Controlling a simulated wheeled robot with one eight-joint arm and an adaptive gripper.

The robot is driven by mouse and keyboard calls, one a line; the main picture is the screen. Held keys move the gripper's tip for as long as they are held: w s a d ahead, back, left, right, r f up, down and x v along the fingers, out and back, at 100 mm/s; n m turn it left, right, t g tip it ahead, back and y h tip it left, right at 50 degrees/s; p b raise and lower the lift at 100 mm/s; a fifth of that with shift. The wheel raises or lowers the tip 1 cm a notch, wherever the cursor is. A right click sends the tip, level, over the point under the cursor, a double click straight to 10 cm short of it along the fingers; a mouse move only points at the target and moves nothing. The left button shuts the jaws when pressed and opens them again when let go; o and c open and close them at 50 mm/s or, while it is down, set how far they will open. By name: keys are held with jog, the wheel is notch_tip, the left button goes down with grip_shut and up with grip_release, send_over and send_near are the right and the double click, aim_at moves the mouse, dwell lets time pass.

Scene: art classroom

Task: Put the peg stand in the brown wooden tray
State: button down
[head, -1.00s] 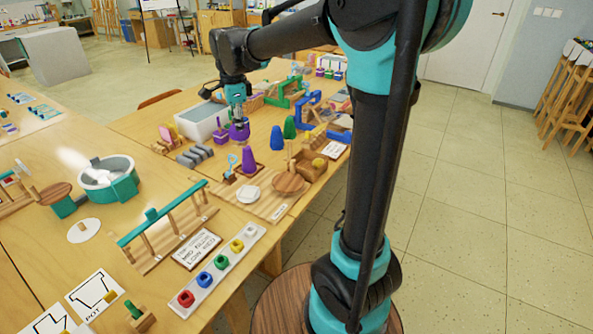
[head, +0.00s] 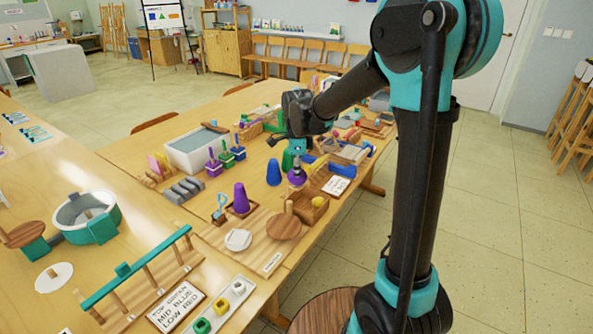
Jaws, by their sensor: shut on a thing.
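My gripper (head: 297,166) is over the right part of the long table, shut on a purple thing (head: 297,178), which seems to be the peg stand; my fingers hide its upper part. A brown wooden tray (head: 322,211) with raised sides is just below and in front of it, with a yellow ball inside. The purple thing appears above the tray's far side; I cannot tell the exact gap. A small dark brown tray (head: 229,210) under a purple cone (head: 241,197) is to the left.
Similar peg stands, purple (head: 213,166) and green (head: 226,156), stand left of my gripper. A blue cone (head: 273,173) and a green cone (head: 287,160) are close by. A white card (head: 336,186) and a round wooden disc (head: 284,227) lie near the table's right edge.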

jog(key=shift+w+f, duration=0.1)
jog(key=shift+f, duration=2.2)
jog(key=shift+f, duration=1.5)
jog(key=shift+f, duration=0.3)
jog(key=shift+f, duration=1.35)
dwell(0.7)
jog(key=c, duration=1.4)
grip_release()
